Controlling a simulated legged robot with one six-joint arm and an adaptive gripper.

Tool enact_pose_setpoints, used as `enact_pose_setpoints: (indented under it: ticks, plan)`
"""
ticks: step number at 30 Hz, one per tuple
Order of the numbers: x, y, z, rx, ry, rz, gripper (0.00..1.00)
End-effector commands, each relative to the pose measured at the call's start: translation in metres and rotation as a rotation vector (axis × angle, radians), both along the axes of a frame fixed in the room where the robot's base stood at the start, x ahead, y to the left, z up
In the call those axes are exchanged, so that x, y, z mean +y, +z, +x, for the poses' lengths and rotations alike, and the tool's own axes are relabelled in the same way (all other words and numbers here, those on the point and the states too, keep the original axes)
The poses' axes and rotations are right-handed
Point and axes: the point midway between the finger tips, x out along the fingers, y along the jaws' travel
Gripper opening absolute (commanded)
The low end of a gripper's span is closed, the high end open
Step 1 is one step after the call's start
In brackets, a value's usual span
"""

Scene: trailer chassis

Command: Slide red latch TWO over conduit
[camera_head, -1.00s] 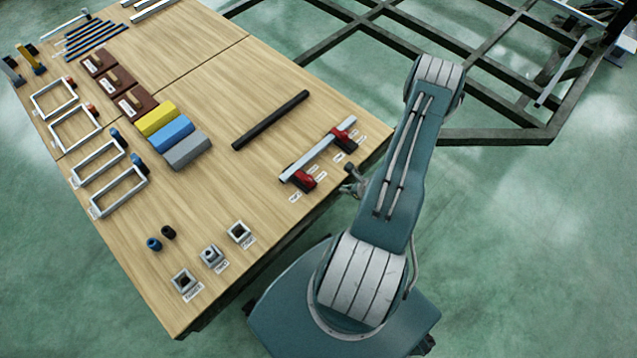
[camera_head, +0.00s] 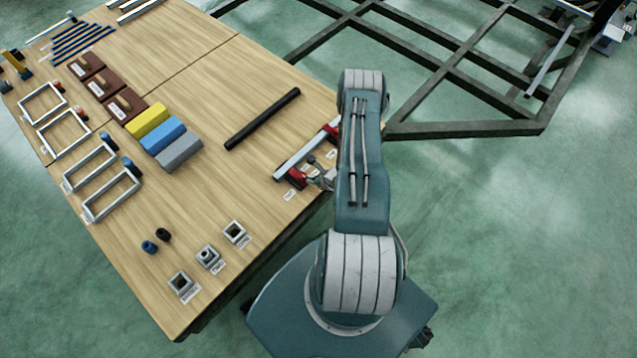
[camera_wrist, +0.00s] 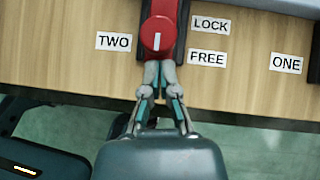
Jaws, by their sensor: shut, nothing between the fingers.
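Red latch TWO (camera_wrist: 158,32) is at the top middle of the wrist view, on a dark base, beside the TWO label (camera_wrist: 114,41). Its round red knob bears a white mark. My gripper (camera_wrist: 160,68) is shut and empty, its fingertips at the near edge of the knob; I cannot tell whether they touch. In the head view the latch (camera_head: 295,179) sits at the lower end of the pale conduit bar (camera_head: 298,158), with my gripper (camera_head: 315,180) just right of it. Part of the latch is hidden there.
LOCK (camera_wrist: 211,25) and FREE (camera_wrist: 208,57) labels lie right of the latch. The ONE label (camera_wrist: 286,63) is farther right. A black tube (camera_head: 262,120) lies left of the conduit. The table's edge passes beneath my gripper.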

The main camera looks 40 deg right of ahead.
Motion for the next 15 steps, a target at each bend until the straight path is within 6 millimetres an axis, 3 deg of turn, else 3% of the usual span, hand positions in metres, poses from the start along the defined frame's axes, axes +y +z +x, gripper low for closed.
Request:
enact_pose_setpoints:
  ticks: [11, 15]
  plan:
    - [0.001, 0.000, 0.003, 0.001, 0.001, 0.000, 0.00]
    - [0.001, 0.000, 0.018, 0.000, 0.004, -0.003, 0.00]
